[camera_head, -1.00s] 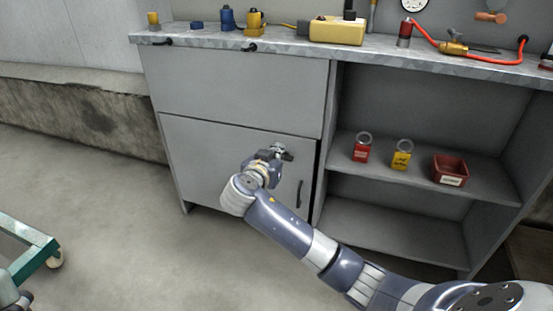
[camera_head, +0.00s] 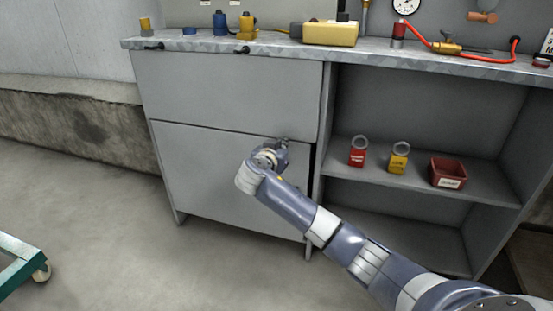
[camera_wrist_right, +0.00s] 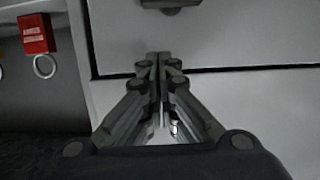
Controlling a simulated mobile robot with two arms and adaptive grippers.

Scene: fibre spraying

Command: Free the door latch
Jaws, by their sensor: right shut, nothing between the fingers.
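The grey lower cabinet door (camera_head: 205,170) is closed under a drawer panel (camera_head: 225,90). My right gripper (camera_wrist_right: 158,60) is shut and empty in the wrist view, its fingertips together in front of the seam between the panels. In the head view the right gripper (camera_head: 279,146) is at the door's upper right corner, largely hidden behind my wrist. A dark fitting (camera_wrist_right: 172,6) shows at the top edge of the wrist view, apart from the fingertips; I cannot tell if it is the latch. The latch is not clear in the head view. My left gripper is out of view.
Open shelves right of the door hold a red padlock (camera_head: 358,152), a yellow padlock (camera_head: 399,158) and a red bin (camera_head: 447,172). The worktop (camera_head: 280,45) above carries tools and a yellow case (camera_head: 330,33). A green wheeled frame (camera_head: 18,262) stands at lower left; the floor between is clear.

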